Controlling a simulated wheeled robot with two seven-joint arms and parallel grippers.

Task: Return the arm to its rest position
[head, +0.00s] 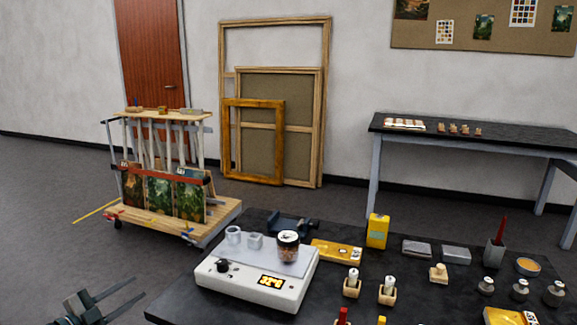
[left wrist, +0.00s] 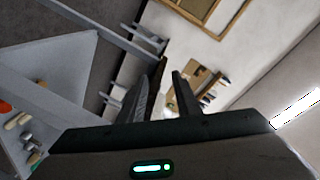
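My left gripper (head: 139,287) shows at the bottom left of the head view, off the left edge of the dark worktable (head: 185,312). Its two dark fingers are apart with nothing between them. In the left wrist view, the fingers (left wrist: 169,70) also stand apart with an empty gap. Most of the left arm is outside the head view. My right gripper and arm are not in view.
The worktable holds a white hot plate (head: 248,294) with a dark-lidded jar (head: 288,247), a yellow can (head: 377,231) and several small weights and blocks. A wooden cart (head: 222,218) with paintings stands behind. Bare floor (head: 40,235) lies left of the table.

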